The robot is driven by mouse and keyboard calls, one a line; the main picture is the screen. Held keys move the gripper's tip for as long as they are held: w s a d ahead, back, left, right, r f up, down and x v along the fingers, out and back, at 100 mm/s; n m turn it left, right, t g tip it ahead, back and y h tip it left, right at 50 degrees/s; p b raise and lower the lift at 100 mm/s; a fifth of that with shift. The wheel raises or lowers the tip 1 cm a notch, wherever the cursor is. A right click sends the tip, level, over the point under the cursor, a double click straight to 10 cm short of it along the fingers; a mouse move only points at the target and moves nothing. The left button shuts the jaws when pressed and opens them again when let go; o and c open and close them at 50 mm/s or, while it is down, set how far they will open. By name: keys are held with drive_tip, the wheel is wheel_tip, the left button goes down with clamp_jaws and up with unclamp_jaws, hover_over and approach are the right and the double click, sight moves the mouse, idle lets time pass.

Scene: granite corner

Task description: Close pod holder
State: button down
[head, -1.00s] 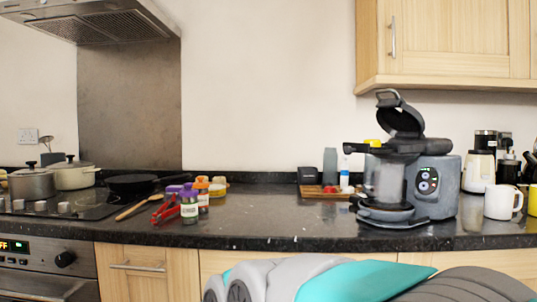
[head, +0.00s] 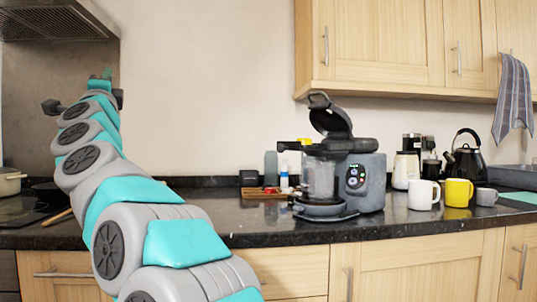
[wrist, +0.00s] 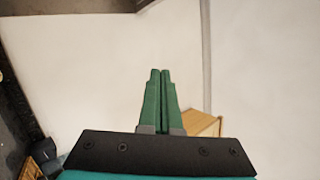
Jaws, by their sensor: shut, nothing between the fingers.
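The grey coffee machine (head: 368,180) stands on the dark counter in the head view. Its black lid (head: 330,117) is tilted up, open. Below it, a black bar-like part (head: 350,146), perhaps the pod holder's handle, lies level across the machine's top, with a yellow piece (head: 305,141) at its left. I cannot tell the holder's exact position. My gripper (head: 106,73) is raised high at the left, well apart from the machine. In the wrist view its green fingers (wrist: 160,75) are shut and empty, facing the pale wall.
White (head: 423,194), yellow (head: 457,192) and grey (head: 486,196) mugs stand right of the machine, with a black kettle (head: 465,157) behind. A wooden board (head: 262,193) with small items lies to its left. Wall cabinets (head: 380,45) hang above. The hood (head: 55,20) is near my gripper.

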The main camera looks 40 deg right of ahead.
drive_tip(key=s+d+r+m+g+h, duration=0.25)
drive_tip(key=d+m+g+h, duration=0.35)
drive_tip(key=d+m+h, duration=0.5)
drive_tip(key=m+g+h+b, duration=0.1)
drive_tip(key=m+g+b, duration=0.1)
drive_tip(key=m+g, duration=1.85)
approach(279, 148)
drive_tip(key=shift+m+t, duration=0.65)
drive_tip(key=shift+t, duration=0.2)
drive_tip(key=d, duration=0.4)
drive_tip(key=s+d+p, duration=0.1)
drive_tip(key=d, duration=0.1)
drive_tip(key=shift+s+d, duration=0.1)
drive_tip(key=shift+d, duration=0.3)
drive_tip(key=shift+d+r, duration=0.1)
drive_tip(key=shift+d, duration=0.4)
drive_tip(key=d+p, duration=0.3)
drive_tip(key=d, duration=0.5)
drive_tip(key=shift+s+d+p, duration=0.15)
drive_tip(key=shift+d+p, duration=0.15)
drive_tip(key=shift+p, duration=0.05)
